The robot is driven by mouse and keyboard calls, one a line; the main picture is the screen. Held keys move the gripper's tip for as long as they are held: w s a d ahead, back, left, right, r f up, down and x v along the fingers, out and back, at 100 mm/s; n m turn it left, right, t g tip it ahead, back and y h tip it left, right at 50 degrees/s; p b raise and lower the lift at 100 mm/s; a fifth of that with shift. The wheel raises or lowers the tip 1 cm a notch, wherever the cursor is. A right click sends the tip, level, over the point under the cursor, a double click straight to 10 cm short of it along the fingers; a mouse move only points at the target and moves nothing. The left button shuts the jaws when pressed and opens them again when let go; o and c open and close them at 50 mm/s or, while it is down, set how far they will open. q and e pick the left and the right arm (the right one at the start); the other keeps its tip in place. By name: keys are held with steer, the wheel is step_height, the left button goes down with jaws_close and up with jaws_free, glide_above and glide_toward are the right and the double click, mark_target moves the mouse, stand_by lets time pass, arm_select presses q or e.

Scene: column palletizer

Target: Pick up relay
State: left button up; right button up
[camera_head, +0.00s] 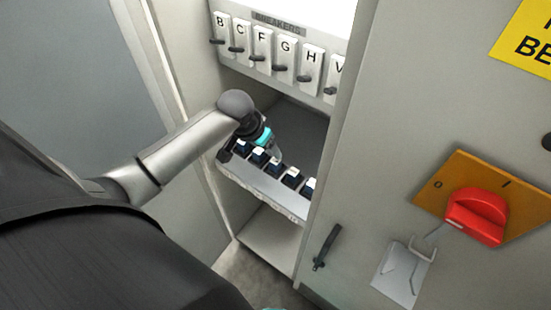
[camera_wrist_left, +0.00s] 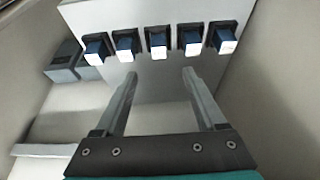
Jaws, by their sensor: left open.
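Several small relays (camera_head: 291,176) with dark blue bodies and white faces sit in a row of dark sockets on a grey ledge inside the cabinet. In the left wrist view the row of relays (camera_wrist_left: 158,46) runs across the top on a light panel. My left gripper (camera_head: 275,155) is inside the cabinet at the row and hides part of it in the head view. In the left wrist view its two fingers (camera_wrist_left: 159,74) are apart with nothing between them, and the middle relay shows just beyond the gap. My right gripper is in neither view.
A row of lettered breakers (camera_head: 284,57) hangs above the relay ledge. The cabinet side wall (camera_head: 345,150) stands close on the right, with a red rotary switch (camera_head: 476,216) farther right. Two grey blocks (camera_wrist_left: 75,62) sit left of the row. A lower shelf (camera_head: 270,240) is empty.

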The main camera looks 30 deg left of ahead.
arm_select(q)
steer(key=b, duration=0.1)
glide_above(275, 161)
steer(key=s, duration=0.2)
step_height(275, 161, down, 5)
steer(key=shift+a+r, duration=0.1)
steer(key=shift+r, duration=0.05)
steer(key=shift+b+x, duration=0.8)
steer(key=shift+x, duration=1.8)
steer(key=shift+s, duration=0.15)
jaws_close()
